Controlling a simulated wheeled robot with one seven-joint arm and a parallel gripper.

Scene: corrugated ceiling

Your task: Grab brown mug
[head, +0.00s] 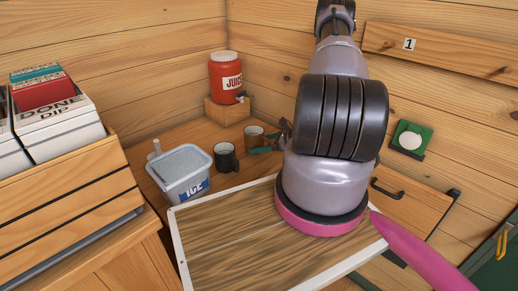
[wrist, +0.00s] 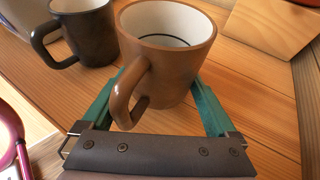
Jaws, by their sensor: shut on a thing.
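The brown mug (wrist: 177,62) stands upright in the middle of the wrist view, its handle toward my gripper. My gripper (wrist: 162,85) has its two green fingers on either side of the mug, shut on its body. The mug seems to rest on the wooden counter; a small lift cannot be ruled out. In the head view the brown mug (head: 253,136) is at the back of the counter, and my gripper (head: 270,143) reaches it from the right. My arm hides part of the gripper there.
A dark mug (head: 226,157) stands just left of the brown mug. An ice bucket (head: 183,172) is further left. A red juice jug (head: 226,78) sits on a wooden block (head: 228,112) behind. A white-edged wooden board (head: 225,235) lies in front, under my arm.

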